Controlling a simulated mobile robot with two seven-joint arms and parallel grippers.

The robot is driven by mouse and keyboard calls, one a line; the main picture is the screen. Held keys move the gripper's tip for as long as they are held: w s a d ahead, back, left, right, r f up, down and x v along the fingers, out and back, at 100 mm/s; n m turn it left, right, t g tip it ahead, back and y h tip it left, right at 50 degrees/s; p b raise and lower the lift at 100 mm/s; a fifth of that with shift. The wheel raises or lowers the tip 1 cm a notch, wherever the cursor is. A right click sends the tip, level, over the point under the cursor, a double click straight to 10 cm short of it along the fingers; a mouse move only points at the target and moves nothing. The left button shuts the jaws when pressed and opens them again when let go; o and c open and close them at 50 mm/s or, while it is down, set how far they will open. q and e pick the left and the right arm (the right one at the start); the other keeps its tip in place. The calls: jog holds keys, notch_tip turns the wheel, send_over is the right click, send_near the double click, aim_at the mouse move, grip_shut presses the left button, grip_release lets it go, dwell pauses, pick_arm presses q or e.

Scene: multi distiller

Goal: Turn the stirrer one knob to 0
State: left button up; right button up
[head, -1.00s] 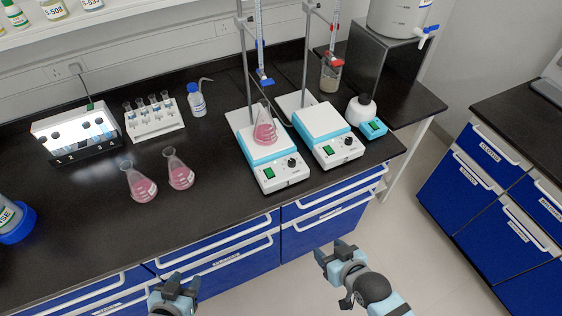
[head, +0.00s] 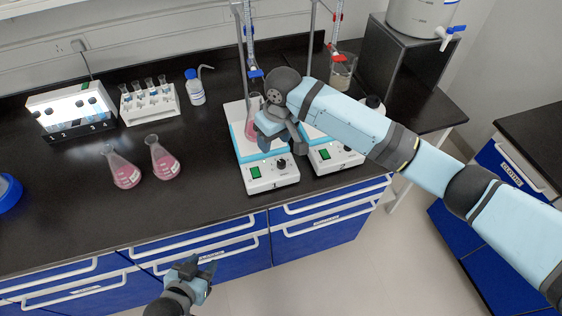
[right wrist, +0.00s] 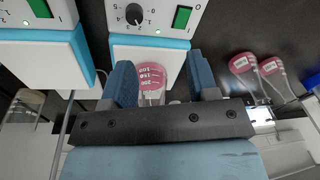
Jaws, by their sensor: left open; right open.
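Stirrer one (head: 270,176) is the left of two white and blue stirrers on the bench. Its black knob (head: 281,163) sits on the front panel, right of a green switch. The right wrist view shows the knob (right wrist: 134,14) at the top, beside numbers; its exact setting is hard to read. A pink flask (head: 251,131) stands on stirrer one, partly hidden by my right gripper (head: 273,132). That gripper is open above the stirrer, behind the knob in the head view and not touching it. My left gripper (head: 197,267) is open and empty in front of the drawers.
The second stirrer (head: 333,158) stands close on the right, partly under my right arm. Burette stands rise behind both stirrers. Two pink flasks (head: 124,172), a tube rack (head: 150,103) and a wash bottle (head: 194,90) stand to the left. The bench front left of stirrer one is clear.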

aim_at(281, 162)
jog(key=shift+h, duration=0.8)
jog(key=f, duration=0.3)
jog(key=w+d+f, duration=0.1)
jog(key=f, duration=0.3)
jog(key=f+p, duration=0.1)
jog(key=f, duration=0.3)
jog(key=shift+w+d+f, duration=0.1)
jog(key=shift+w+d, duration=0.25)
jog(key=shift+d, duration=0.05)
jog(key=c, duration=0.9)
